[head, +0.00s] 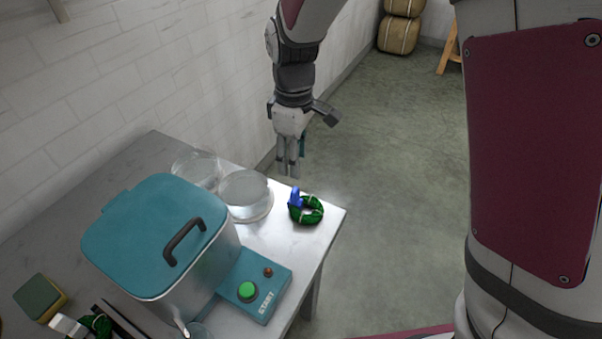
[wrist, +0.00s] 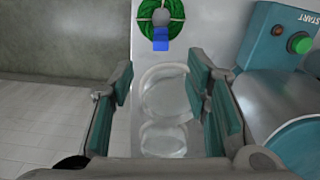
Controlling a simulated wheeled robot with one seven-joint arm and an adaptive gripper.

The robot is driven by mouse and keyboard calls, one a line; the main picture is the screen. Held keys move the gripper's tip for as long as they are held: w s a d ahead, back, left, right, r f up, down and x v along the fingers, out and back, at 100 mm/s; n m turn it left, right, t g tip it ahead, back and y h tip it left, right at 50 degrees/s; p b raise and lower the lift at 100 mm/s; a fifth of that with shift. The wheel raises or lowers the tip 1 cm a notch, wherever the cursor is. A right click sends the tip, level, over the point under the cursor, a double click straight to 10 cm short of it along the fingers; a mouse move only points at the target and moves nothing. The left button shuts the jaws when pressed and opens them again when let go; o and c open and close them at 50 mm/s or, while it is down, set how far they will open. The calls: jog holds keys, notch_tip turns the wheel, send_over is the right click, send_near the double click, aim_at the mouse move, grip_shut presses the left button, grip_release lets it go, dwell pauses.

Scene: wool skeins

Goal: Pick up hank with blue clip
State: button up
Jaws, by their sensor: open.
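The hank with the blue clip is a green ring of wool (head: 307,215) lying near the right corner of the table. Its blue clip (head: 295,197) stands on the ring's left side in the head view. In the wrist view the hank (wrist: 147,27) is at the top centre, with the blue clip (wrist: 161,39) on its lower edge. My gripper (head: 288,173) is open and empty, above the table's far edge and apart from the hank. In the wrist view its two fingers (wrist: 163,95) stand either side of clear glass dishes below.
Clear glass dishes (head: 245,190) stand left of the hank. A teal-lidded metal vat (head: 150,228) and a teal START box (head: 255,283) are nearer. Another green hank with a white clip (head: 97,325) and a sponge (head: 40,297) lie at lower left. The table edge is close by the hank.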

aim_at(294, 190)
notch_tip(294, 190, down, 7)
jog(key=f, duration=0.5)
jog(key=shift+w+a, duration=0.1)
jog(key=shift+a, duration=0.15)
grip_shut()
